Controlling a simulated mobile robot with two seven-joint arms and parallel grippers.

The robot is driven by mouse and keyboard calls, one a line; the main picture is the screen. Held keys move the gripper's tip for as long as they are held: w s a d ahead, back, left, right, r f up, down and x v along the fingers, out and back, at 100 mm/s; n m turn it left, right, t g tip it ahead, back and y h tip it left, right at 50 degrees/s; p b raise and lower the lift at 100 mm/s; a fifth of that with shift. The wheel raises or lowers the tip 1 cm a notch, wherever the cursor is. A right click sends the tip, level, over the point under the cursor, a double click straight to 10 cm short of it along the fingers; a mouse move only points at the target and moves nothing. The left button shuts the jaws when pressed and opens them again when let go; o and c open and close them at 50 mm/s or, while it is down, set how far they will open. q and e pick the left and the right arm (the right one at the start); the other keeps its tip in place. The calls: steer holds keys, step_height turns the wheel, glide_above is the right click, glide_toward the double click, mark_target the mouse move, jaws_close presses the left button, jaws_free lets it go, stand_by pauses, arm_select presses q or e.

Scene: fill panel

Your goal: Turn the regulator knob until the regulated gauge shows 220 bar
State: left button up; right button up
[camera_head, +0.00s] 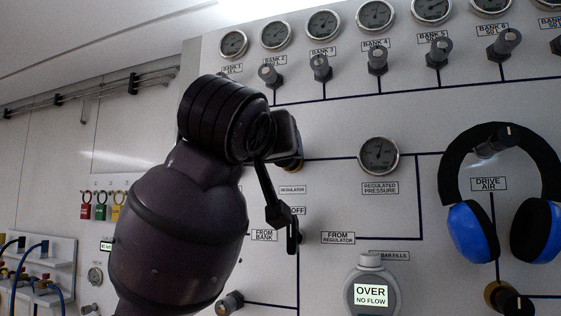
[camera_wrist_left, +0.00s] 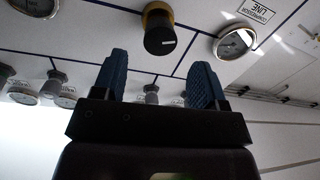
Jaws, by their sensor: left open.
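The regulator knob, black with a yellow collar (camera_wrist_left: 159,36), shows in the left wrist view beyond my fingertips. In the head view only an edge of its collar (camera_head: 297,163) shows; my left arm hides the rest. My left gripper (camera_wrist_left: 157,80) is open, with nothing between its two blue fingers, and the knob is apart from them. In the head view my gripper (camera_head: 285,138) is mostly hidden behind my own wrist. The regulated pressure gauge (camera_head: 379,157) is to the right of the gripper; its dial is too small to read. My right gripper is not in view.
Bank gauges (camera_head: 323,24) and bank valves (camera_head: 378,59) line the panel top. Blue ear defenders (camera_head: 470,232) hang at the right. A round display (camera_head: 372,290) reads OVER NO FLOW. Another gauge (camera_wrist_left: 234,43) is near the knob.

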arm_select(q)
steer(key=v, duration=0.4)
steer(key=shift+s+b, duration=0.15)
steer(key=shift+b, duration=0.2)
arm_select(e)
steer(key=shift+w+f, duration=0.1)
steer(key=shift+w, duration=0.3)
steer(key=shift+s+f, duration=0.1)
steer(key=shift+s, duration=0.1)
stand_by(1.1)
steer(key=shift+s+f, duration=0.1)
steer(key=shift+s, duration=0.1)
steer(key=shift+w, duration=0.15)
